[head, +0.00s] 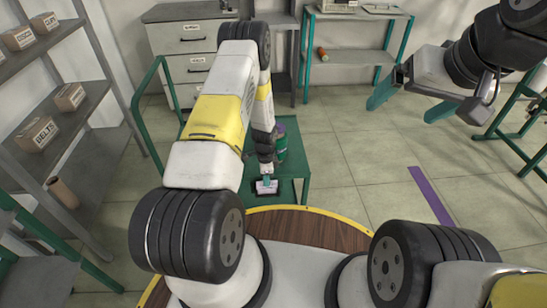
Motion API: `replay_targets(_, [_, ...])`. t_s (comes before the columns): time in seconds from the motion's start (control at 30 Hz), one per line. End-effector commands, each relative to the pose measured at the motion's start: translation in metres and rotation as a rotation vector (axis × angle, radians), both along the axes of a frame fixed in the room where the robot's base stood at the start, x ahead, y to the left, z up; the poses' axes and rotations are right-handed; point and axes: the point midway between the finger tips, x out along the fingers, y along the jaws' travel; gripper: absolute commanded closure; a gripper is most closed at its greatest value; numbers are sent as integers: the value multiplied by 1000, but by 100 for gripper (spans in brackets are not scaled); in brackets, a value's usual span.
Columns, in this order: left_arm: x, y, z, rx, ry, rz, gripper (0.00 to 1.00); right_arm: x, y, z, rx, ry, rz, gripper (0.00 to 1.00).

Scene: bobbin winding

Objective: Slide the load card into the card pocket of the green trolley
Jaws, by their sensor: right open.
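The green trolley (297,150) stands just beyond my front edge, its tall handle rail (139,105) on the left. My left arm reaches down over its deck. My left gripper (267,179) is at the near end of the deck, its teal fingertips close together on the small pale load card (266,188). A dark frame, apparently the card pocket (256,193), shows around the card. I cannot tell how far the card is in it. My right gripper (420,105) is open and empty, raised over the floor at upper right.
A purple and green spool (281,145) stands on the trolley behind my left wrist, partly hidden. A shelf rack with boxes (37,134) stands left. Drawers (188,45) and a green-legged bench (345,57) stand behind.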

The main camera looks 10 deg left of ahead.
Motion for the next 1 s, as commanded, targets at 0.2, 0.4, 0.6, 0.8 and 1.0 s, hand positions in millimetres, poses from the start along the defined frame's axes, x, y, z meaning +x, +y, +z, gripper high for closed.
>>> replay_targets(0.2, [0, 0, -5, 0, 0, 0, 100, 0, 0, 0, 0, 0, 0, 7])
replay_targets(0.4, [0, 0, -8, 0, 0, 1, 100, 0, 0, 0, 0, 0, 0, 7])
replay_targets(0.6, [0, 0, -8, 0, 0, 0, 100, 0, 0, 0, 0, 0, 0, 7])
replay_targets(0.8, [0, 0, -8, 0, 0, 0, 84, 0, 0, 0, 0, 0, 0, 7])
replay_targets(1.0, [0, 0, -8, 0, 0, 0, 70, 0, 0, 0, 0, 0, 0, 7])
